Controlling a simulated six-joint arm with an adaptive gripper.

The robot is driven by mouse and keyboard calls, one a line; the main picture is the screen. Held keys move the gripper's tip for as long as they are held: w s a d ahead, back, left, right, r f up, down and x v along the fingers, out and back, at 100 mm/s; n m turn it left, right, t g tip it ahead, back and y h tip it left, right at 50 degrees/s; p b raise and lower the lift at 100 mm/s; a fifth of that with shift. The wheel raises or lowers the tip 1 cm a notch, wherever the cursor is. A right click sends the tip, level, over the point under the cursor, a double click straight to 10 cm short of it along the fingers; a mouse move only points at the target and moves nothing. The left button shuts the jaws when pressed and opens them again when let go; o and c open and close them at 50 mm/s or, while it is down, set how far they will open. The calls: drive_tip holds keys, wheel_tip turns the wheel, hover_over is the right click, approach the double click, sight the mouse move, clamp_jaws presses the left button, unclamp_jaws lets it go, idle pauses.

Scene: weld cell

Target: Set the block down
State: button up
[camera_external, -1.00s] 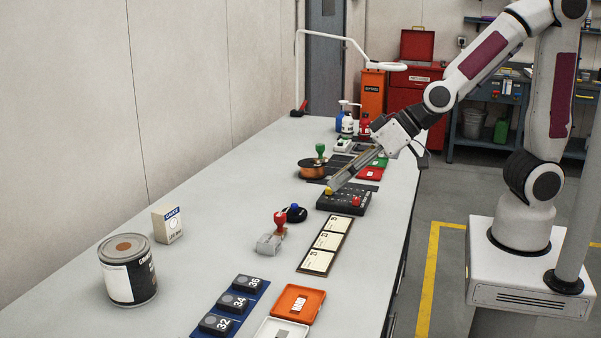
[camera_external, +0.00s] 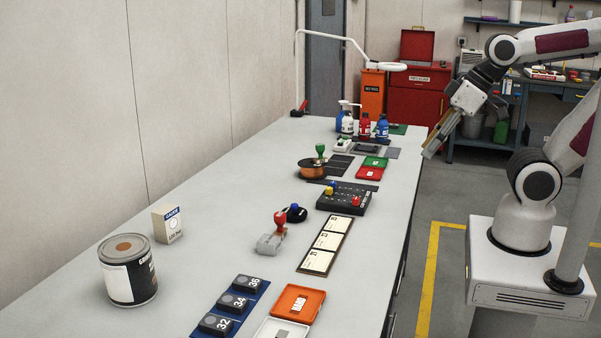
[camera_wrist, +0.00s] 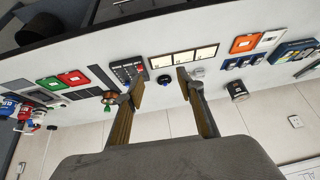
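A black board (camera_external: 343,199) with rows of small marks lies on the grey bench. A small yellow block (camera_external: 331,188) sits at its left back part, and a small red block (camera_external: 356,201) at its front right part. My gripper (camera_external: 431,149) is off the bench's right edge, raised and away from the board. In the wrist view my gripper (camera_wrist: 160,84) has its two fingers wide apart with nothing between them.
Bottles (camera_external: 365,127) stand at the far end. A can (camera_external: 128,270) stands front left. The bench's left middle is clear.

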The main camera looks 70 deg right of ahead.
drive_tip(key=shift+s+d+h, duration=0.15)
drive_tip(key=shift+s+d, duration=0.35)
drive_tip(key=shift+s, duration=0.2)
drive_tip(key=shift+s+d+h, duration=0.15)
drive_tip(key=shift+s+d, duration=0.3)
drive_tip(key=shift+s, duration=0.25)
idle(0.4)
